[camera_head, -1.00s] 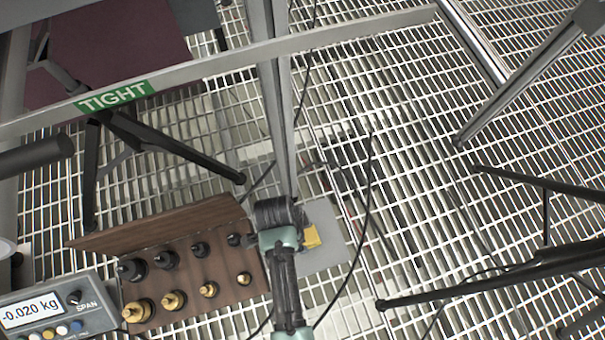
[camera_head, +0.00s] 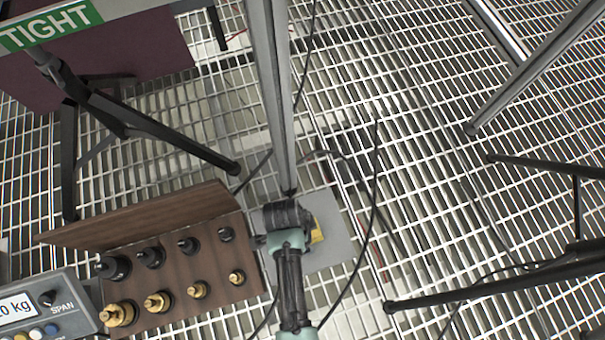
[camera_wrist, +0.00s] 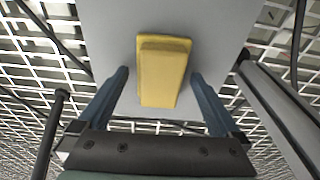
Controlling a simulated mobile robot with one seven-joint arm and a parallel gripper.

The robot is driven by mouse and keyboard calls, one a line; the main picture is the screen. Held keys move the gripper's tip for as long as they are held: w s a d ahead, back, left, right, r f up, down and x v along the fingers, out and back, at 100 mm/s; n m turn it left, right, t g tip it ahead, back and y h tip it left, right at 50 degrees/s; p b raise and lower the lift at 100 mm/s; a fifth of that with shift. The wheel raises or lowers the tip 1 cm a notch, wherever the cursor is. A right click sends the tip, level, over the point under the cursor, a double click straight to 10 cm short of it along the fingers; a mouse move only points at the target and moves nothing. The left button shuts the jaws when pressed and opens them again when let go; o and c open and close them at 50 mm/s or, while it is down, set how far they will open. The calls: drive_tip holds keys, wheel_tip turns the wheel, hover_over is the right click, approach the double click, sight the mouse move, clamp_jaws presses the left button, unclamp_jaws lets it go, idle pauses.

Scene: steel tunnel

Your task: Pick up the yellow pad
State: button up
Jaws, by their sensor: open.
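The yellow pad (camera_wrist: 163,72) lies on a flat grey plate (camera_wrist: 215,30) in the wrist view. In the head view, only a small yellow part of the pad (camera_head: 317,232) shows beside my wrist, with the rest hidden behind it. The grey plate (camera_head: 335,255) rests over the grating there. My gripper (camera_wrist: 160,82) is open. Its two blue fingers stand to the left and right of the pad's lower part in the picture, with a gap on each side. I cannot tell how far above the plate the fingertips are.
A wooden block (camera_head: 215,268) with several black and brass weights stands left of my arm. A scale display (camera_head: 40,308) is at lower left. A metal post (camera_head: 268,95) rises just beyond my gripper. Black tripod legs (camera_head: 150,130) and cables (camera_head: 375,180) cross the grating.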

drive_tip(key=c, duration=1.3)
wheel_tip(320, 180, up, 10)
drive_tip(key=p, duration=0.8)
